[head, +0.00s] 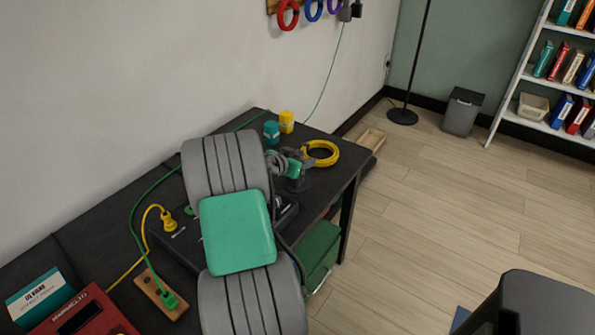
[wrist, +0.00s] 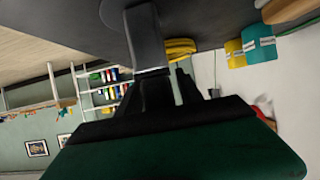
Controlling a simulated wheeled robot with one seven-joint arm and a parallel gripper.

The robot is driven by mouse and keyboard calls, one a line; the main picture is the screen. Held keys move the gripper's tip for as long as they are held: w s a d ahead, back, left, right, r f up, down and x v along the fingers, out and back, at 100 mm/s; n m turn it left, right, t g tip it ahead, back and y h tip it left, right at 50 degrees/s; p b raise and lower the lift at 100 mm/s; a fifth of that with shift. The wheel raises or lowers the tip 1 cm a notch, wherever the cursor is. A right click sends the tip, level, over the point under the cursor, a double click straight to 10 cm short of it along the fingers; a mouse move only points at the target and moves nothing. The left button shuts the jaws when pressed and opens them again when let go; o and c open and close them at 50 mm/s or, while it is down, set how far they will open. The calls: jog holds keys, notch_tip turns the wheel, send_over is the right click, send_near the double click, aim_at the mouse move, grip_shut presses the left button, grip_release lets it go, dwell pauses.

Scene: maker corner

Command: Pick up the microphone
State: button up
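The microphone looks to be a dark grey piece with a round foot (head: 298,184) on the black worktable (head: 345,165), partly hidden by my arm. In the wrist view, which is upside down, a grey upright part (wrist: 147,40) rises from a dark round foot at the table top. My gripper (head: 295,165) is beside it in the head view, small and mostly covered by my arm. In the wrist view the dark fingers (wrist: 175,90) reach up to the grey part, with a pale gap between them. Whether they touch it I cannot tell.
A coil of yellow cable (head: 321,153), a teal spool (head: 271,132) and a yellow spool (head: 287,121) are close behind. A power strip (head: 160,293), red box (head: 85,315) and teal box (head: 40,296) lie at left.

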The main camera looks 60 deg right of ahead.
grip_shut()
dwell(0.6)
